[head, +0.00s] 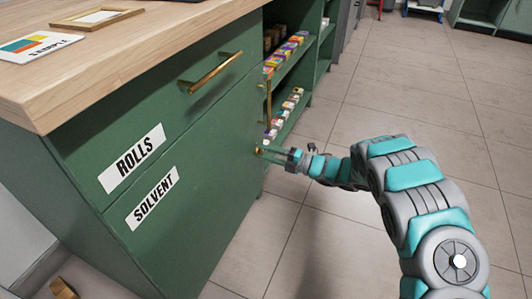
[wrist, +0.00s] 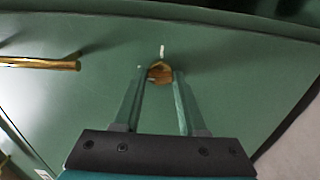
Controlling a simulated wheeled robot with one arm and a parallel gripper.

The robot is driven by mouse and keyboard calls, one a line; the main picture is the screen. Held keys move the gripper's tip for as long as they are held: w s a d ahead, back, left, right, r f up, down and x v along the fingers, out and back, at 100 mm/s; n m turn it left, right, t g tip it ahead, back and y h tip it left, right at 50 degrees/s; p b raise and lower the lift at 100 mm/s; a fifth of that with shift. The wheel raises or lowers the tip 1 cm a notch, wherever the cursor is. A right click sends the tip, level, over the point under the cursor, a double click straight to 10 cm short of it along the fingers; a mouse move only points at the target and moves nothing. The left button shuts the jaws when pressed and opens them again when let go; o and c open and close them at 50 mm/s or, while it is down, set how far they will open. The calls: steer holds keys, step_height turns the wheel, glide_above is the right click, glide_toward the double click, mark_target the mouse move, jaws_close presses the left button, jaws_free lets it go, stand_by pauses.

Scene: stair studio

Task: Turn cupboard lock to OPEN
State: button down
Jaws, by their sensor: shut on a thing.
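The cupboard lock is a small brass knob (wrist: 160,72) on a green cupboard door (wrist: 235,85). In the head view the knob (head: 258,149) is a small gold spot near the cupboard's corner. A short white mark (wrist: 162,51) shows on the door just above the knob; no lettering is readable there. My gripper (wrist: 159,77) is shut on the knob, with one finger on each side of it. In the head view my gripper (head: 270,152) reaches in from the right, and its fingertips partly hide the knob.
A brass bar handle (wrist: 40,63) is left of my gripper. The green cabinet has labels ROLLS (head: 133,158) and SOLVENT (head: 152,198), and a drawer handle (head: 212,72). Open shelves (head: 292,70) hold small boxes. The tiled floor (head: 440,90) to the right is clear.

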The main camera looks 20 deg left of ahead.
steer(key=shift+m, duration=0.4)
steer(key=m+p, duration=0.2)
steer(key=m, duration=0.1)
steer(key=shift+m, duration=0.4)
steer(key=m+p, duration=0.1)
steer(key=m, duration=0.3)
steer(key=shift+r+p, duration=0.1)
steer(key=shift+p, duration=0.3)
steer(key=m+p, duration=0.2)
steer(key=m, duration=0.3)
steer(key=shift+m, duration=0.4)
steer(key=shift+m+p, duration=0.65)
steer(key=shift+m, duration=1.35)
steer(key=shift+c, duration=2.3)
jaws_free()
